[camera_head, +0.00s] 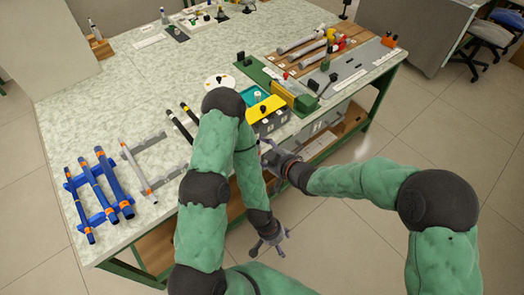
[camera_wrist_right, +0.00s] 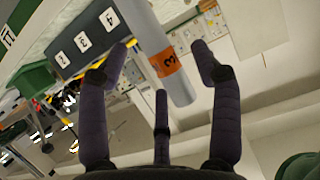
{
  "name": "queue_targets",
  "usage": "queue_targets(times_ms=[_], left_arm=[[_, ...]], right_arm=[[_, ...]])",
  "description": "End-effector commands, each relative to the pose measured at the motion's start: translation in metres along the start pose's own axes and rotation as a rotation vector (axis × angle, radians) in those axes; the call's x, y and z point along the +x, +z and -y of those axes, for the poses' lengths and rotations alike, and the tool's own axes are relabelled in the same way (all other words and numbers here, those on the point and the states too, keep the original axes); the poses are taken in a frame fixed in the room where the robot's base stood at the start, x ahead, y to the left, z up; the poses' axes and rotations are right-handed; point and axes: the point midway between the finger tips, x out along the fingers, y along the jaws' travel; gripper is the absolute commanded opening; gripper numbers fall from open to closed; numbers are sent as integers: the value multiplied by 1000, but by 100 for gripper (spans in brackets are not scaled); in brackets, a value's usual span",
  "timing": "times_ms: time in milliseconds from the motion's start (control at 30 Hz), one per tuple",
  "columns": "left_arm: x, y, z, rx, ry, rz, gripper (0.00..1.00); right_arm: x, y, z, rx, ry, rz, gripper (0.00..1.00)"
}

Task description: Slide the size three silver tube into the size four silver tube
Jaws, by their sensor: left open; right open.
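A silver tube (camera_wrist_right: 148,28) with an orange band marked 3 shows close up in the right wrist view. It reaches down between the spread fingers of my right gripper (camera_wrist_right: 163,65), which is open and not closed on it. In the head view my right gripper (camera_head: 271,157) is off the front table edge, and I cannot make out that tube there. A silver tube (camera_head: 137,169) with an orange band lies on the grey rack at the left; its number is too small to read. My left gripper (camera_head: 268,240) is open and empty, low over the floor.
Blue tubes lie on a blue rack (camera_head: 70,186) at the table's left end. Dark tubes (camera_head: 181,127) lie beside the grey rack. A numbered grey block (camera_wrist_right: 85,43) stands near the table edge. Boards with tools (camera_head: 345,75) fill the right end. The table's middle (camera_head: 150,85) is clear.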

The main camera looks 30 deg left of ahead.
Motion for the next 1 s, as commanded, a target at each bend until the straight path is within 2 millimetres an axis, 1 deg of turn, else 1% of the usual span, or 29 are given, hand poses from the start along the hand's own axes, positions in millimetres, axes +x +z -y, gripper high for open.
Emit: queue_targets(times_ms=[167, 500, 633, 800, 1000], left_arm=[[0, 0, 0, 0, 0, 0, 70], [0, 0, 0, 0, 0, 0, 70], [0, 0, 0, 0, 0, 0, 70], [0, 0, 0, 0, 0, 0, 70], [0, 0, 0, 0, 0, 0, 70]], right_arm=[[-19, -1, -1, 1, 2, -1, 65], [-79, -1, -1, 0, 3, -2, 65], [-98, -1, -1, 1, 3, -2, 65], [-113, 0, -1, 1, 1, -1, 65], [-118, 0, 0, 0, 0, -1, 65]])
